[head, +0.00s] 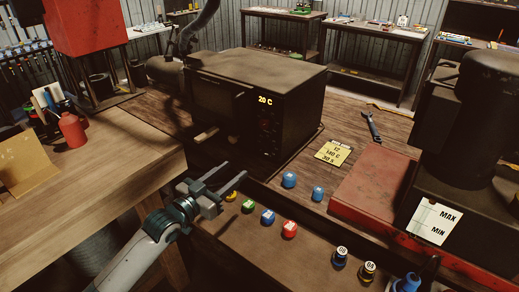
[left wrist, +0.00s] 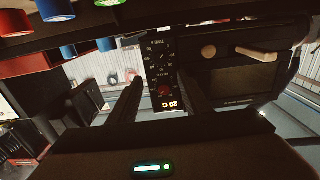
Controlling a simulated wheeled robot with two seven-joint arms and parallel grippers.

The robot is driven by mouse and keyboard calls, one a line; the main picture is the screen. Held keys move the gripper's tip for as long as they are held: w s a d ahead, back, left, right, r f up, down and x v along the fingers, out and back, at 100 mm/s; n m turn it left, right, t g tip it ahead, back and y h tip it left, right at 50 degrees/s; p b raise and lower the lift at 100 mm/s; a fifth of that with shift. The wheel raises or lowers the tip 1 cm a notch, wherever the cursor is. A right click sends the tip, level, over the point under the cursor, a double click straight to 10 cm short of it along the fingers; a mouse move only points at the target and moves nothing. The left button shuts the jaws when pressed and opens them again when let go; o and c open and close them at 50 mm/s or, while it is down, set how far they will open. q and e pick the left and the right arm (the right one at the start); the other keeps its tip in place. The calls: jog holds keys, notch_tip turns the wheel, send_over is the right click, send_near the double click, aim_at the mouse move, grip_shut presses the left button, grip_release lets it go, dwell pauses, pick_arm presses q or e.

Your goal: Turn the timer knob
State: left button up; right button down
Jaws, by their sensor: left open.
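The dark oven (head: 215,95) stands on the wooden bench, with a lit "20 C" display (head: 265,100) on its control panel (head: 268,135). In the left wrist view the panel (left wrist: 161,65) appears upside down, with a red knob (left wrist: 164,90) by the display and a dial with marks around it (left wrist: 160,50) farther off. The labels are too small to tell which is the timer knob. My left gripper (head: 232,180) is open and empty, in front of the oven and apart from it, its fingers pointing toward the panel. My right gripper is not in view.
Several coloured capped containers (head: 289,229) stand along the bench front. A yellow note (head: 333,153) lies right of the oven. A red base (head: 375,185) with a dark machine (head: 480,110) stands at right. A wooden table (head: 90,160) is at left.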

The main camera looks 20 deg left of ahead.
aim_at(262, 148)
pick_arm(q)
jog(key=p+x, duration=0.3)
jog(key=x, duration=1)
jog(key=shift+w+d, duration=0.1)
jog(key=shift+w, duration=0.4)
jog(key=c, duration=1)
